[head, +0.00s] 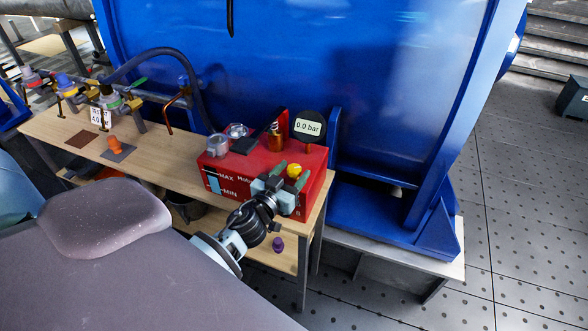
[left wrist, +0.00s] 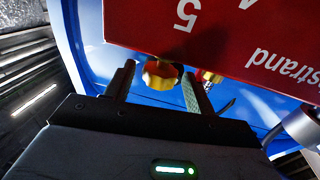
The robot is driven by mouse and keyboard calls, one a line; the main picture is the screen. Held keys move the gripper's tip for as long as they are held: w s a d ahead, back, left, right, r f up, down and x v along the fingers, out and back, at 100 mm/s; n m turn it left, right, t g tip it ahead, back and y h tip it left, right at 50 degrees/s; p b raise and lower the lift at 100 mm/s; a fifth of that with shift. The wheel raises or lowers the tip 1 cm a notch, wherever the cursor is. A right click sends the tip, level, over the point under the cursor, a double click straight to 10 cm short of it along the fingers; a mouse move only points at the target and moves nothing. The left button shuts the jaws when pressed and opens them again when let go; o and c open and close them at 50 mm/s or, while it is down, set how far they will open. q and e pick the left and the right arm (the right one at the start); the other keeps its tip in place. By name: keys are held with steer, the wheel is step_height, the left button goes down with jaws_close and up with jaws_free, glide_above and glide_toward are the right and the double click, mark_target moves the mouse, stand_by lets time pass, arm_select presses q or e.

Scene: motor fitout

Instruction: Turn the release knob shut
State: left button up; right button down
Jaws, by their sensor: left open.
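The release knob (head: 294,170) is a small yellow-gold knob on the front right of the red pump box (head: 226,163). A black gauge (head: 308,128) on the box reads 0.0 bar. My right gripper is not in view.
The box stands at the right end of a wooden bench (head: 168,158). A large blue machine frame (head: 380,90) rises close behind. Several valves and an orange cone-shaped piece (head: 114,145) sit at the bench's left. A purple piece (head: 278,244) is on the lower shelf.

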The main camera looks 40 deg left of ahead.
arm_select(q)
steer(key=shift+w+a, duration=0.1)
steer(key=shift+w, duration=0.7)
arm_select(e)
steer(key=shift+s, duration=0.25)
arm_select(q)
steer(key=shift+c, duration=0.3)
steer(key=c, duration=0.9)
arm_select(e)
steer(key=shift+w+r, duration=0.2)
steer(key=shift+w, duration=0.2)
arm_select(q)
steer(key=shift+h, duration=0.3)
arm_select(e)
steer(key=shift+r, duration=0.1)
